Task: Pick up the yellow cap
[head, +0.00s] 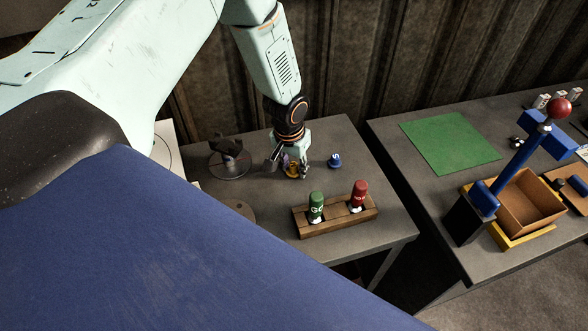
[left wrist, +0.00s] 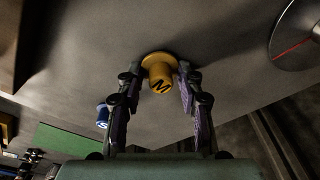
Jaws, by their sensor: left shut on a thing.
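The yellow cap (head: 292,174), marked with an M, is at the left table, between the fingertips of my left gripper (head: 291,170). In the left wrist view the yellow cap (left wrist: 160,74) sits between the two purple-padded fingers of my left gripper (left wrist: 160,80), with its wide flange beyond the fingertips. The left gripper is shut on it. I cannot tell whether the cap rests on the table or is slightly above it. My right gripper is not in view.
A blue cap (head: 335,160) stands just right of the gripper. A wooden rack (head: 335,219) with a green bottle (head: 316,207) and a red bottle (head: 359,195) is in front. A round metal stand (head: 229,163) is at left. The right table holds a green mat (head: 450,142) and an open box (head: 529,201).

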